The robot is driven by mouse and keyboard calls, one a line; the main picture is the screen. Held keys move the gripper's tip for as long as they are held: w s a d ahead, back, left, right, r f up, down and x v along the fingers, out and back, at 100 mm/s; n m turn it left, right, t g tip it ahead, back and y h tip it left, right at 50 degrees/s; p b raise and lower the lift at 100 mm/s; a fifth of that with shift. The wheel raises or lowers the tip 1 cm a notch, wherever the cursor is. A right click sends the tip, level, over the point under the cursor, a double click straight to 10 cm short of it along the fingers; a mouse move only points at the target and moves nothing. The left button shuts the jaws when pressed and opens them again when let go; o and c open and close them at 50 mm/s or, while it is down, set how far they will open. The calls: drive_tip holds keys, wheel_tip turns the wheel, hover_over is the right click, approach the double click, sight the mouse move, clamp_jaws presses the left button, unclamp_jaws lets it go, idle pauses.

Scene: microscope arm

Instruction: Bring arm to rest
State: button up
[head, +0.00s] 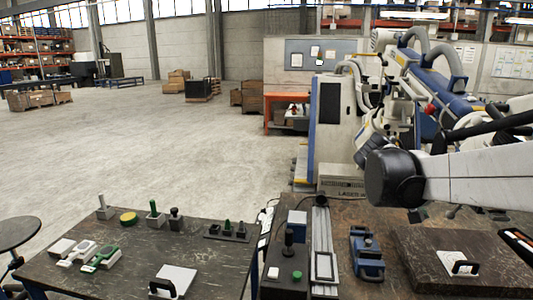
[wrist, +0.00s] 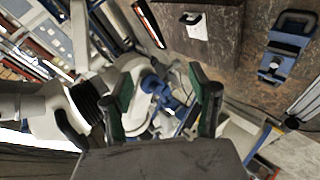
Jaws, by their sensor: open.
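A large white and blue machine with a jointed arm (head: 440,85) stands behind the right table. Its white and blue parts (wrist: 150,85) show beyond my fingers in the wrist view, overlapping them in the picture. I cannot tell how far apart they are. My gripper (wrist: 162,82) has two dark fingers with green pads, spread apart, with nothing seen held between them. In the head view my white arm link with a black joint enters from the right and hides part of the machine; my gripper is not clearly seen there.
The left table (head: 215,265) carries several small knobs and blocks. Open floor (head: 170,145) lies beyond.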

drive_tip(key=s+a+f+n+t+y+b, duration=0.1)
drive_tip(key=s+a+f+y, duration=0.4)
drive_tip(key=s+a, duration=0.5)
drive_tip(key=s+a+f+n+t+y+b, duration=0.1)
drive_tip(key=s+a+f+t+y, duration=0.3)
drive_tip(key=s+a+f, duration=0.4)
drive_tip(key=s+a+y+b, duration=0.1)
drive_tip(key=s+a, duration=0.1)
drive_tip(key=a, duration=0.1)
drive_tip(key=shift+n+y, duration=0.3)
drive_tip(key=shift+s, duration=0.1)
